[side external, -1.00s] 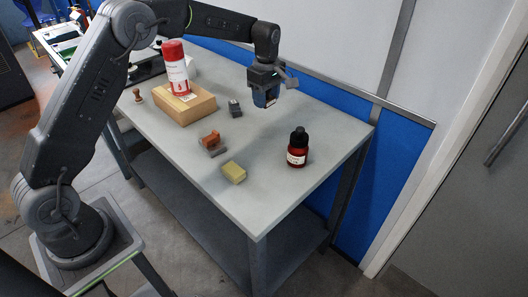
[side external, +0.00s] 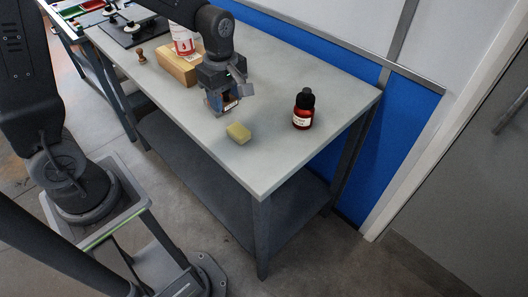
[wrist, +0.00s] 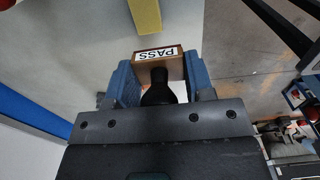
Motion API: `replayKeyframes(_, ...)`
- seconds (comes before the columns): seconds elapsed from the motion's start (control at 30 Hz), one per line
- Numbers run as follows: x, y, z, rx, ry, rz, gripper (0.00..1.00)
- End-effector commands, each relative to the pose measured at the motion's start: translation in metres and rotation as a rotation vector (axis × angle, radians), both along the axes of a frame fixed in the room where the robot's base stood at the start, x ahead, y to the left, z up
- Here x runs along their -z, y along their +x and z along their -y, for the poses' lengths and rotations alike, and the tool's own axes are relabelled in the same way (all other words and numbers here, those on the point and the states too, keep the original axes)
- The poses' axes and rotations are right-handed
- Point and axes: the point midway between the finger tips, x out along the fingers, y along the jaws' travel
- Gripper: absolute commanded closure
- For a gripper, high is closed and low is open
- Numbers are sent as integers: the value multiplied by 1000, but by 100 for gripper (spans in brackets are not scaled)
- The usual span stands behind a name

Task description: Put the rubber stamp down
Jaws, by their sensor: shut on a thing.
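My gripper (side external: 222,98) is low over the front part of the grey table, shut on the rubber stamp. In the wrist view the stamp (wrist: 159,54) shows a wooden block with a white "PASS" label and a black handle, held between the blue fingers of my gripper (wrist: 160,76). In the side view the stamp (side external: 231,105) is mostly hidden by the fingers. I cannot tell whether its underside touches the table (side external: 290,160).
A yellow block (side external: 238,133) lies just in front of my gripper and shows in the wrist view (wrist: 145,15). A dark red bottle (side external: 303,112) stands to the right. A wooden block (side external: 178,70), a red-and-white can (side external: 183,42) and a small wooden stamp (side external: 141,56) are behind left.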

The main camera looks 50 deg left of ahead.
Motion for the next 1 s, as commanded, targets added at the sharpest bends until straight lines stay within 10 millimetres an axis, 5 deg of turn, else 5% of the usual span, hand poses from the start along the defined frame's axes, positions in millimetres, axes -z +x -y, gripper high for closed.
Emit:
replayKeyframes(0.5, 60, 16, 99, 4, 0, -4, 76)
replayKeyframes(1.0, 105, 18, 106, 0, 0, -3, 76)
